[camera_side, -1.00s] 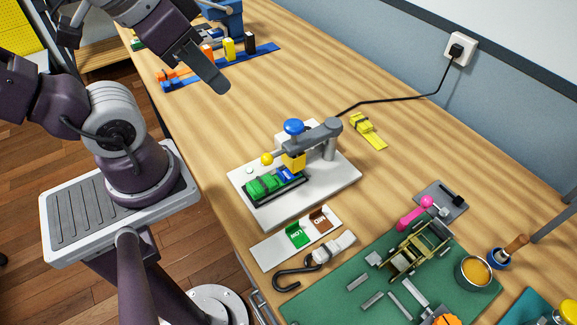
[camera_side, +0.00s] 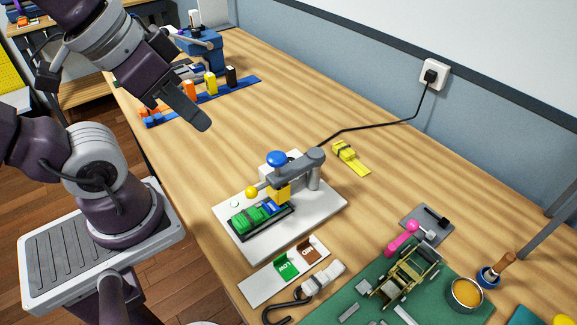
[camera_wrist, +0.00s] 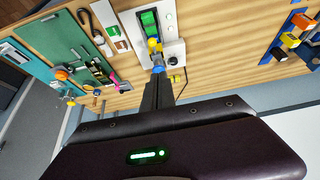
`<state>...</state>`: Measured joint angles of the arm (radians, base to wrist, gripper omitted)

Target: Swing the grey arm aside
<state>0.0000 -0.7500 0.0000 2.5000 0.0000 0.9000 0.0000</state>
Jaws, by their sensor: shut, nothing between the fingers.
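The grey arm (camera_side: 298,167) reaches left from an upright grey post on a white base plate (camera_side: 320,208). A yellow ball (camera_side: 251,192) is at its free end and a blue knob (camera_side: 277,158) stands above it. A yellow block (camera_side: 279,196) sits under the arm, over a black tray with green and blue pieces (camera_side: 246,220). My gripper (camera_side: 204,123) is shut and empty, above and left of the arm, apart from it. In the wrist view the fingers (camera_wrist: 158,82) point toward the blue knob, and most of the grey arm is hard to make out.
A white card with green and brown labels (camera_side: 258,288) lies in front of the plate. A yellow clamp-like piece (camera_side: 350,158) and a black cable (camera_side: 375,126) lie behind it. A green mat (camera_side: 392,308) with parts is at lower right. Table left of the plate is clear.

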